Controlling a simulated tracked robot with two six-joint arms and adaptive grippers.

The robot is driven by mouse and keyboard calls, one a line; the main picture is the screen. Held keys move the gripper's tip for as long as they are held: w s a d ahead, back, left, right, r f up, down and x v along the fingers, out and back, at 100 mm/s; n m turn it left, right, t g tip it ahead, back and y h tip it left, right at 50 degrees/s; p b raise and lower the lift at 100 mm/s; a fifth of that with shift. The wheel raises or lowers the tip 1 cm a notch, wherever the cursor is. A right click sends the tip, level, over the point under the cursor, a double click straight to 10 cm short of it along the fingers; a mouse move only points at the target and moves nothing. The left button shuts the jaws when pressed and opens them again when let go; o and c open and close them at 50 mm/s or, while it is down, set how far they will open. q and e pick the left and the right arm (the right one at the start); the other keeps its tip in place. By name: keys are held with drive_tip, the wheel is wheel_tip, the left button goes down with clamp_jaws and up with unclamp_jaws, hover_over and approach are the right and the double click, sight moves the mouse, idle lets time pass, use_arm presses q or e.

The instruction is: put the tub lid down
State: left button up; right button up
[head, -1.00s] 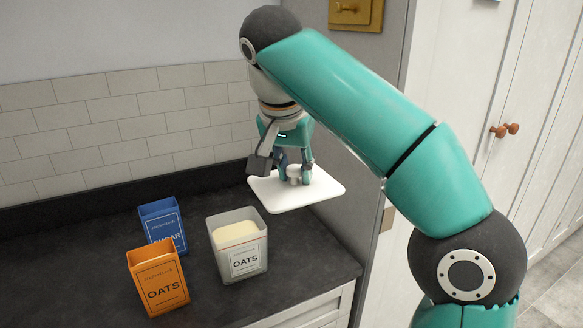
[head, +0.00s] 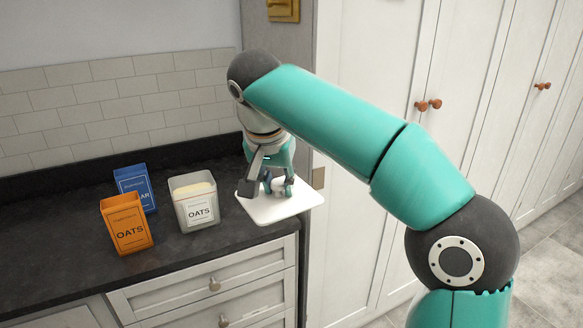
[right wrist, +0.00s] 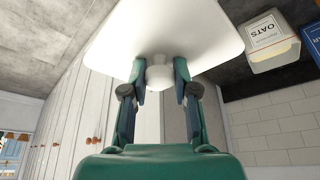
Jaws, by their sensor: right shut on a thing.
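The tub lid is a white square plate (head: 283,209) with a small round knob on top. My right gripper (head: 278,187) is shut on the knob, and the lid hangs level below the fingers. In the right wrist view the knob (right wrist: 159,78) sits between the two fingertips, with the lid (right wrist: 165,30) beyond it. In the head view the lid is over the right end of the dark counter, close to its edge. I cannot tell whether it touches the counter. The open tub labelled OATS (head: 197,212) stands to its left, pale contents showing. My left gripper is not in view.
An orange OATS box (head: 128,228) and a blue box (head: 138,185) stand left of the tub on the counter (head: 60,262). A tiled wall is behind. A tall cabinet side borders the counter on the right. Bare counter lies in front of the tub.

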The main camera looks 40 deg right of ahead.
drive_tip(key=w+a+f+n+t+y, duration=0.1)
drive_tip(key=w+a+f+n, duration=0.15)
drive_tip(key=f, duration=0.75)
drive_tip(key=w+a+f+n, duration=0.2)
drive_tip(key=w+f+n, duration=0.1)
drive_tip(key=f, duration=0.7)
drive_tip(key=a+f+n+y, duration=0.2)
drive_tip(key=a+f+n, duration=0.4)
drive_tip(key=a+f, duration=0.4)
wheel_tip(320, 180, down, 3)
drive_tip(key=shift+w+a+r+t+y, duration=0.2)
drive_tip(key=shift+w+t+y, duration=0.1)
drive_tip(key=shift+t+y, duration=0.1)
